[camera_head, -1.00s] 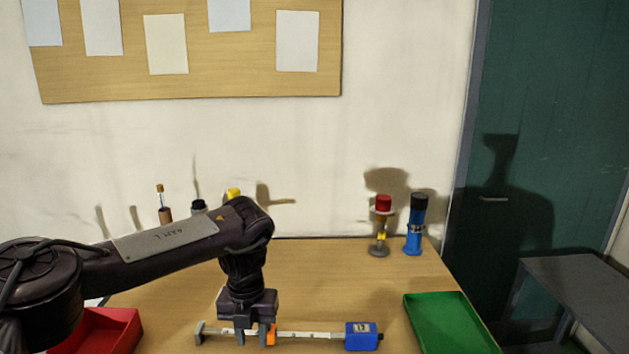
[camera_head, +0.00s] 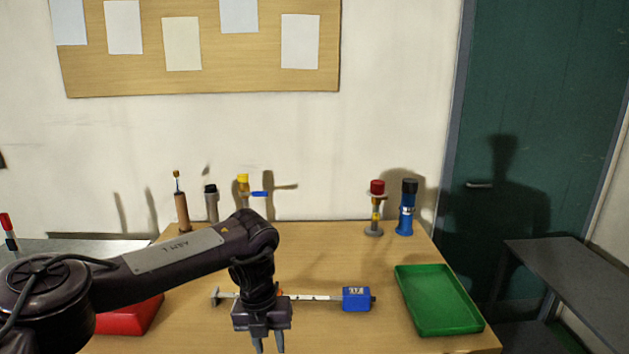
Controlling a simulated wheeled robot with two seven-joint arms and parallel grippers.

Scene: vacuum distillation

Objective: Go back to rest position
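My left gripper (camera_head: 267,345) points down over the front part of the wooden table (camera_head: 330,250). Its two fingers are apart with nothing between them. It is in front of a long device with a blue box end (camera_head: 356,299), which lies across the table; the gripper and wrist hide part of its left half. My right gripper is not in view.
A green tray (camera_head: 438,300) lies at the right and a red tray (camera_head: 130,318) at the left, partly behind my arm. Several upright tools stand along the back, including a blue one (camera_head: 406,212) and a red-topped one (camera_head: 376,208). A grey table (camera_head: 560,268) stands at right.

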